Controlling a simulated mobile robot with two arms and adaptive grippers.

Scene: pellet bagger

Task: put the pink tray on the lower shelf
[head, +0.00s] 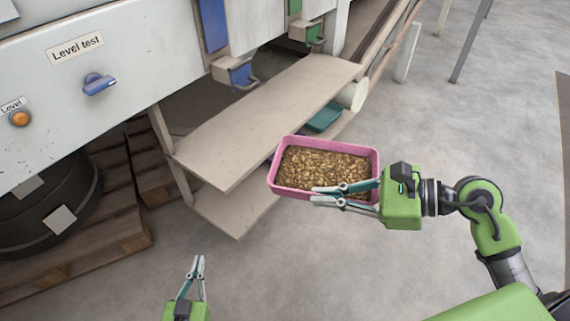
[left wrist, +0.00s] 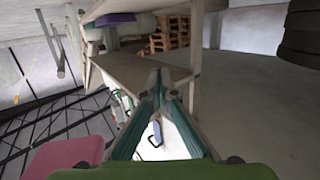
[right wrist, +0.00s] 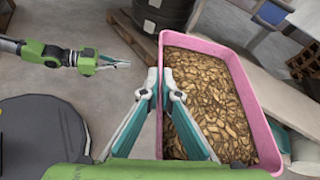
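The pink tray (head: 375,165) is filled with brown pellets and looks about level. It is held in the air in front of the shelf unit, beside the upper shelf's front edge. My right gripper (head: 318,195) is shut on the tray's wall, one finger inside and one outside; the right wrist view shows the tray (right wrist: 262,130) there too. The lower shelf (head: 235,207) shows below the upper shelf (head: 235,125), which hides much of it. My left gripper (head: 199,262) is empty and shut, low in front of the machine, away from the tray.
A teal tray (head: 325,117) sits under the upper shelf on the lower level. A shelf post (head: 170,150) stands at the left end. A dark drum (head: 50,210) stands on a wooden pallet (head: 110,245) at left. The floor in front is clear.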

